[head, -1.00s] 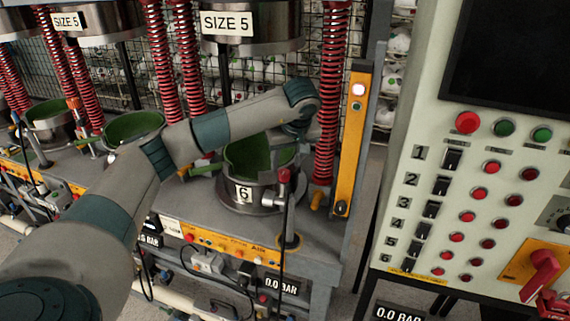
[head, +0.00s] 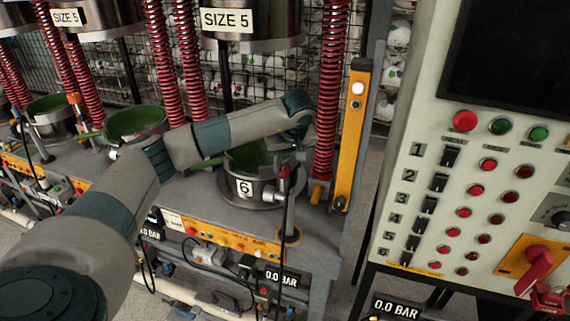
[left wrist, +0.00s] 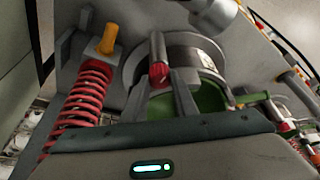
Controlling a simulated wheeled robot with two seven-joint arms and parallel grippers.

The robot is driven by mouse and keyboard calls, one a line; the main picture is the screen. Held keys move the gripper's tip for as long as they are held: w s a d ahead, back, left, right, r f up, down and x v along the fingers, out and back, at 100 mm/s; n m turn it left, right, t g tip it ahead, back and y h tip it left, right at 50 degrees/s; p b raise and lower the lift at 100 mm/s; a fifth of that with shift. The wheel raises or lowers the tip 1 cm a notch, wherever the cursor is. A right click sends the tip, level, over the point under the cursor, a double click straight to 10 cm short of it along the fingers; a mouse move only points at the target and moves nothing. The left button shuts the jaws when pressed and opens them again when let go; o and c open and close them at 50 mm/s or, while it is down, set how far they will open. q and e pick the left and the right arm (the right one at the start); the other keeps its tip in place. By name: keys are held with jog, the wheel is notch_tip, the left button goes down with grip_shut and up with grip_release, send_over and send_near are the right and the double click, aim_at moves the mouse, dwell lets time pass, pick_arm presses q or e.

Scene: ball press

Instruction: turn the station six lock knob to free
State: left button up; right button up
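The station marked 6 has a pot with a green inside (head: 247,159) and a number plate (head: 244,188). A post with a red cap (head: 284,172) stands at its right front; I take this as the lock knob, though no label confirms it. My left gripper (head: 293,150) is just above the red cap, mostly hidden by its wrist. In the left wrist view the fingers (left wrist: 161,83) look spread, with the red cap (left wrist: 158,72) between or just beyond their tips. I cannot tell whether they touch it. My right gripper is out of view.
Red springs (head: 330,90) and a yellow upright with a lit button (head: 357,88) stand right of the pot. A yellow handle (head: 316,192) and a metal cylinder (head: 270,197) are close by. The control panel (head: 480,170) fills the right side.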

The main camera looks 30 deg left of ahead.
pick_arm(q)
jog(key=shift+w+d+f+n+b, duration=0.1)
jog(key=shift+n+b, duration=0.7)
jog(key=shift+b, duration=0.1)
jog(key=shift+w+n+g+y+b, duration=0.1)
jog(key=shift+n+g+y+b, duration=0.3)
jog(key=shift+n+g+b, duration=0.45)
jog(key=n+b, duration=0.1)
jog(key=n, duration=0.2)
jog(key=shift+g, duration=0.25)
jog(key=shift+w+n+g+b, duration=0.1)
jog(key=shift+n+g+b, duration=0.5)
jog(key=shift+n, duration=0.65)
jog(key=shift+r, duration=0.2)
jog(key=o, duration=1.1)
